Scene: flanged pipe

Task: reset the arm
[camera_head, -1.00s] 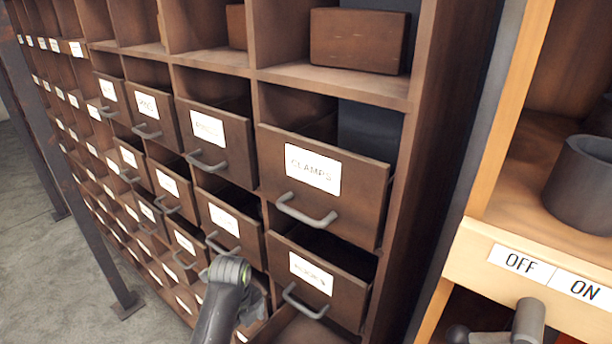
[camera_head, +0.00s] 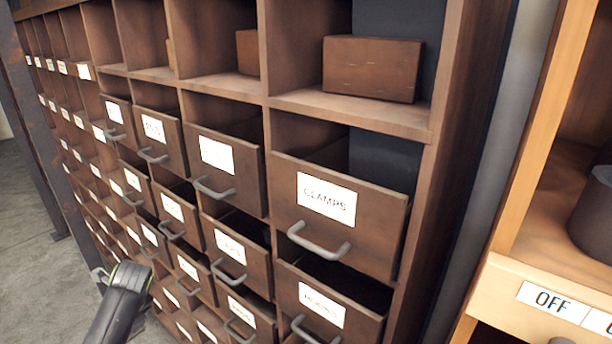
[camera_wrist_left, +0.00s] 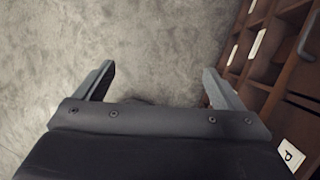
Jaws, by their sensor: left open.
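My left arm (camera_head: 120,303) comes in at the lower left of the head view, in front of the drawer cabinet (camera_head: 421,175). Its fingers are mostly hidden there behind the arm. In the left wrist view my left gripper (camera_wrist_left: 159,82) is open, its two fingers wide apart with nothing between them. Grey floor (camera_wrist_left: 160,40) lies beyond the fingers. The cabinet drawers stand to the right of the gripper in that view, apart from the fingers as far as I can tell. My right gripper is not in view.
Several drawers stick out, among them the CLAMPS drawer (camera_head: 335,216) with its grey handle (camera_head: 319,243). A wooden block (camera_head: 372,68) sits on an upper shelf. A lighter shelf unit with an OFF label (camera_head: 555,301) stands at the right. Open floor (camera_head: 30,200) lies at the left.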

